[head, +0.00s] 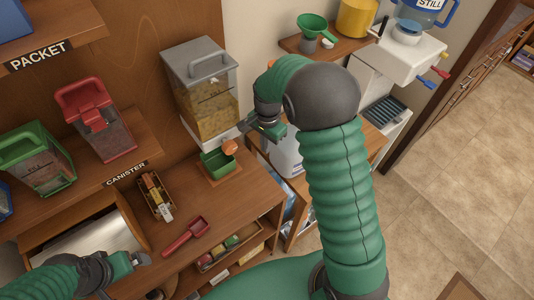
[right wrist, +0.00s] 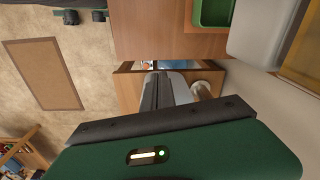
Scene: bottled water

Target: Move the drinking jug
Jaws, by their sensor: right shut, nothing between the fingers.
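A blue jug labelled STILL (head: 424,10) sits on the white water dispenser (head: 395,58) at the top right of the head view, cut off by the top edge. My right gripper (head: 243,128) is left of it and well apart, near the clear grain dispenser. In the right wrist view its fingers (right wrist: 157,92) are together and empty, above a pale container. My left gripper (head: 143,259) is at the lower left over the counter, far from the jug; whether its fingers are open is unclear.
The grain dispenser (head: 203,88) stands above a green tray (head: 218,162). A red scoop (head: 186,236) lies on the counter. A yellow pot (head: 356,18) and green funnel (head: 313,27) are on the back shelf.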

